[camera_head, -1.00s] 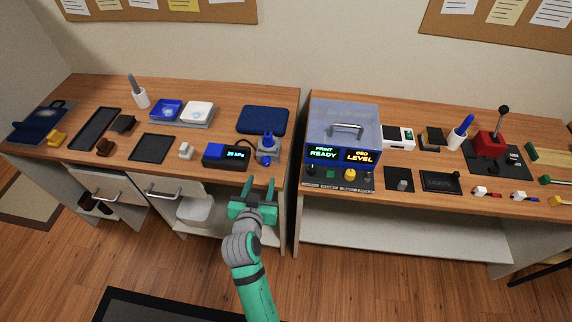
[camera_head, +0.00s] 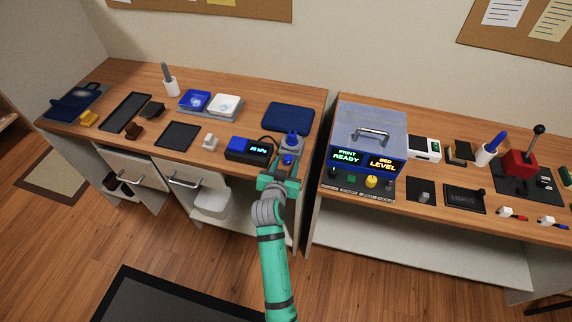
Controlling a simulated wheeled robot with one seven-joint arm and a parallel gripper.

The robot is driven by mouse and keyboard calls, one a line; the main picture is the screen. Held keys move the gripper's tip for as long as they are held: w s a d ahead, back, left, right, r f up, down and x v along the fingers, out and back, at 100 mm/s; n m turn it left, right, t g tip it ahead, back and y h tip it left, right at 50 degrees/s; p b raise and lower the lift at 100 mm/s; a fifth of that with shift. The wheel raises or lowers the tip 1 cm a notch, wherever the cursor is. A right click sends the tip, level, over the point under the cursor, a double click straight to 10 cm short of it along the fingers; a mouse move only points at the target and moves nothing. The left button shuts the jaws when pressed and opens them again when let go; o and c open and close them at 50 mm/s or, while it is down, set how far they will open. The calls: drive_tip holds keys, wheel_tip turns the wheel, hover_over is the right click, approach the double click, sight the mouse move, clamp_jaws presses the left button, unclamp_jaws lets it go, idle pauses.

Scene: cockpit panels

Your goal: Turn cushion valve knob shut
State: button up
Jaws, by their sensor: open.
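The cushion valve is a small grey block (camera_head: 298,147) at the right front of the left desk. It has a blue part (camera_head: 291,136) on top and a blue knob (camera_head: 288,159) on its front side. A dark blue cushion (camera_head: 288,118) lies behind it. A blue and black gauge box (camera_head: 248,150) with a lit kPa readout stands to its left. My green gripper (camera_head: 284,166) is open at the front knob, with its fingers reaching towards the valve. The gripper hides the valve's lower part. I cannot tell whether the fingers touch the knob.
A blue-grey printer-like box (camera_head: 371,128) stands on the right desk (camera_head: 440,222), across a narrow gap. A small white piece (camera_head: 210,142) and a black tray (camera_head: 178,135) lie left of the gauge. A white bin (camera_head: 211,203) sits below the left desk.

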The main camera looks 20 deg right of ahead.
drive_tip(key=shift+d, duration=0.15)
drive_tip(key=shift+c, duration=0.3)
drive_tip(key=c, duration=1)
drive_tip(key=shift+o, duration=0.2)
drive_tip(key=shift+w+r+n+h, duration=0.1)
drive_tip(key=shift+n+h, duration=0.3)
drive_tip(key=shift+n, duration=0.2)
drive_tip(key=shift+n+g+h, duration=0.4)
drive_tip(key=shift+n, duration=0.1)
drive_tip(key=o, duration=1)
drive_tip(key=shift+a, duration=0.2)
